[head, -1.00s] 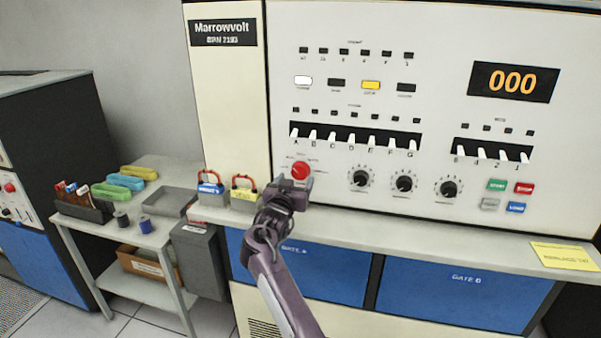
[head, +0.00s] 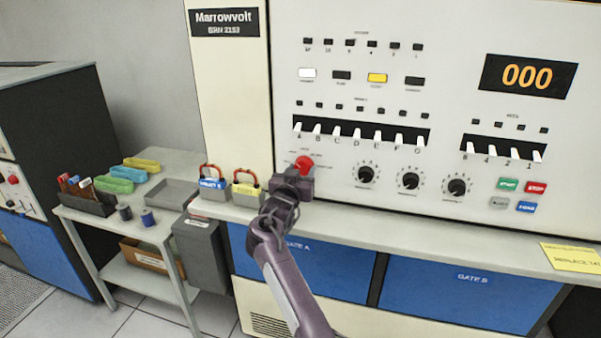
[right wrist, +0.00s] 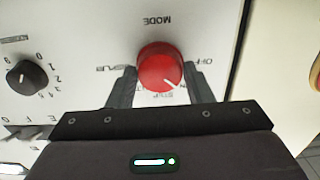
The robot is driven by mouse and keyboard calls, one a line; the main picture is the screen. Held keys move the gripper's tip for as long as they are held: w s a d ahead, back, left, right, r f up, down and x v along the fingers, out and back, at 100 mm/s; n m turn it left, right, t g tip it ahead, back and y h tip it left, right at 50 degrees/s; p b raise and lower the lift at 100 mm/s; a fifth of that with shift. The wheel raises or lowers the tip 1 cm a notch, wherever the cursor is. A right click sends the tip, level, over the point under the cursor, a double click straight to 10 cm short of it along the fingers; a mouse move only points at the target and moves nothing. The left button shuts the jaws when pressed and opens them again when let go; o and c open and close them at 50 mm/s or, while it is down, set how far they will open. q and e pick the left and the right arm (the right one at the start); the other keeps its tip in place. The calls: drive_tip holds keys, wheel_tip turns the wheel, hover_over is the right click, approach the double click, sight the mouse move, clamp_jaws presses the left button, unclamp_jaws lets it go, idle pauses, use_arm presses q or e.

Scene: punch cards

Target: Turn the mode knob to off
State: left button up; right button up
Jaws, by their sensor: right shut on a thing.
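The red mode knob (head: 304,161) is on the cream panel, below the left end of the lettered switches. It also shows in the right wrist view (right wrist: 160,65), where the lettering is upside down. MODE is printed above it there, OFF to its right and a partly hidden label below it. Its white pointer mark is at the lower right, between the lower label and OFF. My right gripper (right wrist: 161,82) is shut on the knob, one finger on each side. In the head view my right gripper (head: 297,175) hides the knob's lower part. My left gripper is not in view.
Three black dials (head: 411,180) are in a row right of the knob, below the white switches (head: 360,133). Two padlocks with red shackles (head: 246,188) stand on the ledge to the left. A side table (head: 109,211) holds trays and spools.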

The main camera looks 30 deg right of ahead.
drive_tip(key=shift+r+n+p, duration=0.1)
drive_tip(key=shift+n+p, duration=0.2)
drive_tip(key=shift+d+n, duration=0.1)
drive_tip(key=shift+n, duration=0.2)
drive_tip(key=n+p, duration=0.4)
drive_tip(key=shift+n, duration=0.4)
use_arm(q)
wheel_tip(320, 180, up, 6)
drive_tip(key=p, duration=0.1)
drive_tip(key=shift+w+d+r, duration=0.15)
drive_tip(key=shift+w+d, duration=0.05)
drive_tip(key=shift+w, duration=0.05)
use_arm(e)
drive_tip(key=shift+n, duration=1.4)
use_arm(q)
drive_tip(key=shift+p, duration=0.3)
use_arm(e)
drive_tip(key=shift+d, duration=0.1)
